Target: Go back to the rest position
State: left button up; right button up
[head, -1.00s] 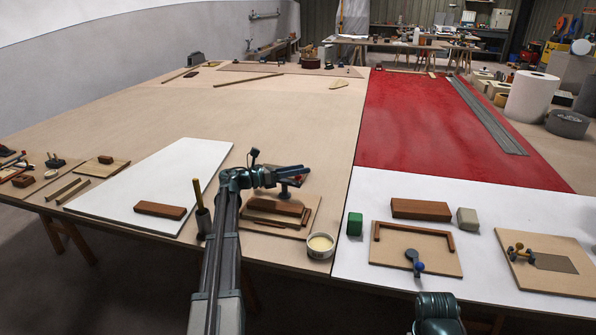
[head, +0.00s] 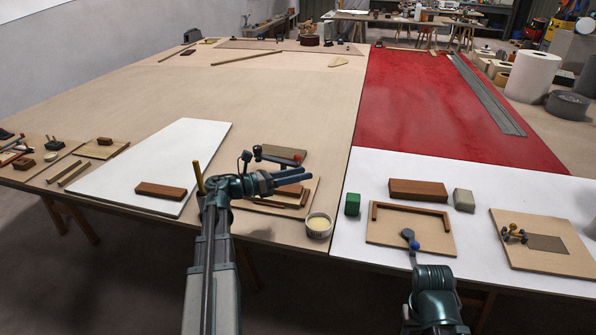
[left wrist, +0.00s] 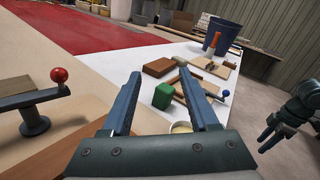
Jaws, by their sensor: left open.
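My left gripper (head: 300,181) reaches in from the left in the head view and points right, above a small board with brown wooden blocks (head: 305,200). In the left wrist view its two fingers (left wrist: 159,82) stand apart with nothing held; a green block (left wrist: 163,96) shows beyond them. My right arm (head: 435,295) shows at the lower right of the head view. It also shows at the right edge of the left wrist view (left wrist: 297,112).
A dark tool with a red ball (head: 280,154) stands just behind my left gripper. A white tub (head: 318,226) sits at the table's front edge. A wooden handle (head: 198,178) rises beside my left arm. A blue-balled lever (head: 409,234) is near my right arm. The middle tan tabletop is clear.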

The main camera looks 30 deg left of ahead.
pick_arm(q)
jog(key=shift+w, duration=0.1)
jog(key=w+d+r+n+t+y+p, duration=0.3)
jog(key=w+r+n+t+y+p, duration=0.65)
jog(key=n, duration=0.95)
jog(key=s+d+f+n+g+y+p, duration=0.4)
jog(key=d+f+n+g+y, duration=0.3)
jog(key=n+g, duration=0.5)
jog(key=s+d+f+n+g+h+p, duration=0.1)
jog(key=s+d+f+n+g+p, duration=0.1)
jog(key=s+d+g, duration=0.3)
jog(key=s+d+f+n+g+h+p, duration=0.2)
jog(key=s+d+g, duration=0.4)
jog(key=s+d, duration=0.8)
jog(key=s+f+n+p, duration=0.1)
jog(key=s+n, duration=0.1)
jog(key=s, duration=0.4)
jog(key=shift+f, duration=0.2)
